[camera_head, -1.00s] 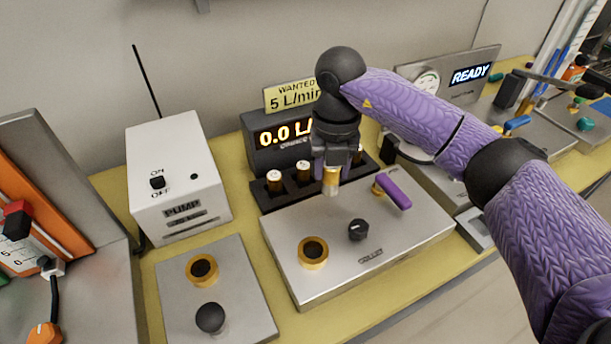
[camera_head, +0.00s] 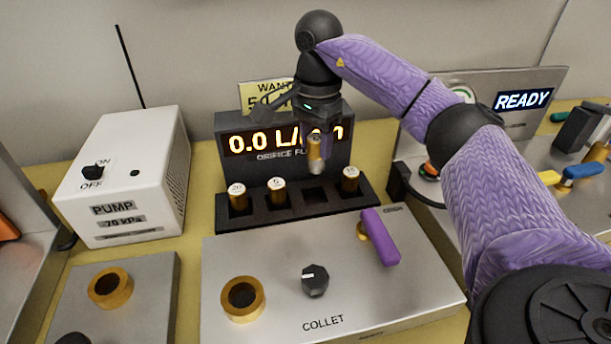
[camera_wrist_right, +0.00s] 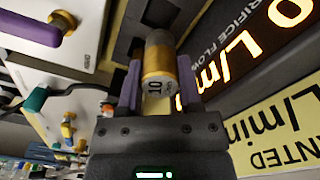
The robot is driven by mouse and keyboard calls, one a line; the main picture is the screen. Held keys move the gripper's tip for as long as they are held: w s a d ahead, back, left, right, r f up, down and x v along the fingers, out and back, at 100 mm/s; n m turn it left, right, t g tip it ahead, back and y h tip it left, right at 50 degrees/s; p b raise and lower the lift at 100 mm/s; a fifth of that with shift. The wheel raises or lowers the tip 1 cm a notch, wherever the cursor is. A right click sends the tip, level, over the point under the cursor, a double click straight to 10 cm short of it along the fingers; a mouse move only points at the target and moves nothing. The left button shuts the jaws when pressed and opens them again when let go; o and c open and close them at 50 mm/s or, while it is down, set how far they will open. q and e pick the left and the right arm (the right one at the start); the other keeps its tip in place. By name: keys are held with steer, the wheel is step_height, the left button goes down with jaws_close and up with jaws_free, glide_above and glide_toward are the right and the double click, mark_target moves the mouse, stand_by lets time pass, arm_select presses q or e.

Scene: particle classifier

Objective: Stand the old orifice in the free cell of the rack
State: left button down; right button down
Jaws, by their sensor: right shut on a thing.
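My right gripper (camera_head: 316,140) is shut on a brass orifice (camera_head: 317,165) with a grey end. It hangs roughly upright in front of the flow display, with clear space between its lower end and the rack. In the right wrist view the orifice (camera_wrist_right: 158,65) sits between the purple fingers, and its white cap reads 10. The black rack (camera_head: 290,216) holds three capped orifices: one marked 20 (camera_head: 238,197), one marked 5 (camera_head: 277,192) and one at the right end (camera_head: 350,180). The free cell (camera_head: 315,196), third from the left, is below the held orifice. My left gripper is not in view.
The collet box (camera_head: 270,310) stands in front of the rack, with a brass socket (camera_head: 242,299), a black knob (camera_head: 315,281) and a purple lever (camera_head: 380,238). The flow display (camera_head: 230,160) reads 0.0 behind the rack. The white pump (camera_head: 120,170) stands left.

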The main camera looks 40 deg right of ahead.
mark_target(278, 196)
step_height(278, 196, down, 9)
steer(key=b, duration=0.3)
steer(key=shift+r, duration=0.3)
steer(key=shift+c, duration=1.3)
jaws_free()
